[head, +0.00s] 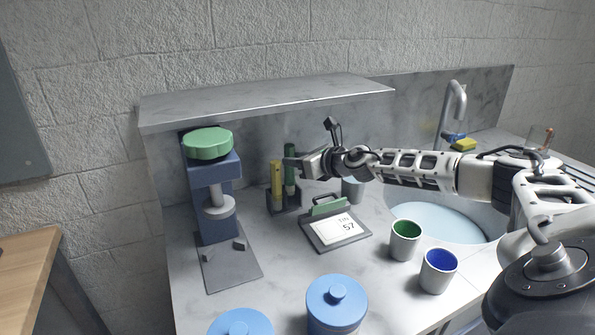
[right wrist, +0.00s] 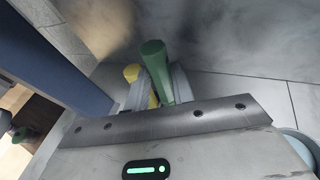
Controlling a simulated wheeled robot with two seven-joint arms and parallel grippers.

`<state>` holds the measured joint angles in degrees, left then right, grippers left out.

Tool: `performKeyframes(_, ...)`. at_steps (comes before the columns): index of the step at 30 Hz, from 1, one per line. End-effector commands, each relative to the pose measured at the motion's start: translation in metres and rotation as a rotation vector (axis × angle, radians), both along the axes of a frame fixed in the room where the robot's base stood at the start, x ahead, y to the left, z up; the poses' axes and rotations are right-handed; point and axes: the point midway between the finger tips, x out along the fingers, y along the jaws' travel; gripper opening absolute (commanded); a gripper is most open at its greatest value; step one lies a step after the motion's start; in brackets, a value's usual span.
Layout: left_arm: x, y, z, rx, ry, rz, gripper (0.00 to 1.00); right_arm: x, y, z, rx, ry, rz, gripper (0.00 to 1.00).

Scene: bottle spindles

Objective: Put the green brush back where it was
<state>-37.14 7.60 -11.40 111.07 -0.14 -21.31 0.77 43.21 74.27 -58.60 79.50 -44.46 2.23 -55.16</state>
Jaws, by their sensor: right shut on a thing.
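The green brush (head: 289,160) stands upright at the back of the counter, beside the yellow brush (head: 277,182). Both are at a small dark holder (head: 284,206); the green top is higher than the yellow one. My right gripper (head: 296,162) reaches in from the right and is shut on the green brush. In the right wrist view the green handle (right wrist: 156,68) rises beyond the gripper edge, with the yellow handle (right wrist: 133,74) just left of it. I cannot tell whether the green brush's lower end is seated in the holder. My left gripper is not in view.
A blue press with a green top (head: 208,146) stands left of the holder. Cups with green (head: 404,241) and blue (head: 438,271) insides and blue-lidded jars (head: 337,298) stand nearer. A shelf (head: 260,98) overhangs the back; the sink is right.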

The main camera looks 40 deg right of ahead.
Motion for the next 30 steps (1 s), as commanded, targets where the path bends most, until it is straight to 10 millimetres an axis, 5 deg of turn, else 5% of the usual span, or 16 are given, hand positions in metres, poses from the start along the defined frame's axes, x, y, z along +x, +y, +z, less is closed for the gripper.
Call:
performKeyframes(7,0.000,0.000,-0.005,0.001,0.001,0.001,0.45,-0.001,0.000,-0.030,0.004,0.004,-0.002,0.00)
performKeyframes(22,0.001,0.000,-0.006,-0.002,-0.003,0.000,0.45,-0.001,-0.001,-0.038,0.002,0.001,-0.004,0.00)
performKeyframes(23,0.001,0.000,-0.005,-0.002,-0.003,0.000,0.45,-0.001,-0.001,-0.037,0.002,0.001,-0.003,0.30)
performKeyframes(24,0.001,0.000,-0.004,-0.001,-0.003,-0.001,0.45,-0.001,-0.001,-0.036,0.002,0.001,-0.003,0.41)
performKeyframes(30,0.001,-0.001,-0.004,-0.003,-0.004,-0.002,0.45,-0.001,-0.001,-0.036,0.002,0.002,-0.003,0.46)
